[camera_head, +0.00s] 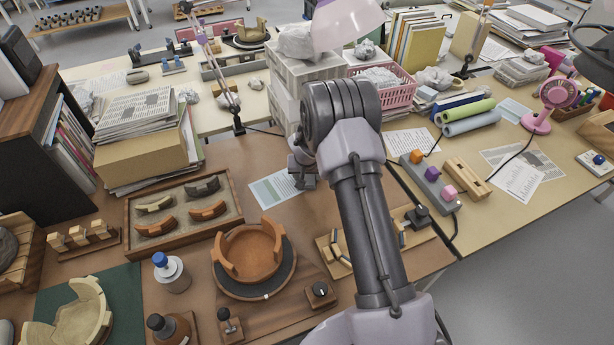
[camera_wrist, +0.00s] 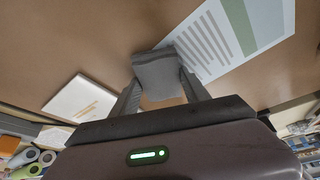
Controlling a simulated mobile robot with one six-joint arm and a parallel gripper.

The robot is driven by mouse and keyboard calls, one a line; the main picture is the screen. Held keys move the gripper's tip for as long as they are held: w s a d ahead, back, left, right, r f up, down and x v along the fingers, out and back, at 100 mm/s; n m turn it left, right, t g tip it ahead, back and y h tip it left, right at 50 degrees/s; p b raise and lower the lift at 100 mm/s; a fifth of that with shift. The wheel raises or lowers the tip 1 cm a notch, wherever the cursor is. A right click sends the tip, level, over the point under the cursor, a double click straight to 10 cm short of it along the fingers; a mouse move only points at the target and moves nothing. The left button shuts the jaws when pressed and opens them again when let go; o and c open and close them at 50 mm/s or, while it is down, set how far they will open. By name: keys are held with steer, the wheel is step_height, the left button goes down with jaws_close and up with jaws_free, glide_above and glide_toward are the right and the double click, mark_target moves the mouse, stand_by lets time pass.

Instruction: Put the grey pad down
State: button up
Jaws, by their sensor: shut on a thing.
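The grey pad (camera_wrist: 158,74) is a small block with a flat grey face, held between the two fingertips of my gripper (camera_wrist: 160,85) in the wrist view. The jaws are shut on it. It is over the brown tabletop (camera_wrist: 110,45), beside a printed sheet with a green band (camera_wrist: 235,35). In the head view my gripper (camera_head: 303,177) is low over the table at the sheet's right edge, partly hidden by my arm. I cannot tell whether the pad touches the table. Its underside is hidden.
A terracotta bowl (camera_head: 221,247) on a round turntable stands front left of my gripper, and a wooden tray (camera_head: 190,183) of sherds farther left. White crates (camera_head: 285,95) stand behind. A wooden rack (camera_head: 412,238) lies to the right. Bare brown table lies around the sheet.

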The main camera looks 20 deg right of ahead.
steer(key=shift+r, duration=0.15)
steer(key=shift+f+b, duration=0.3)
steer(key=shift+b, duration=0.05)
steer(key=o, duration=1.2)
steer(key=shift+s, duration=0.1)
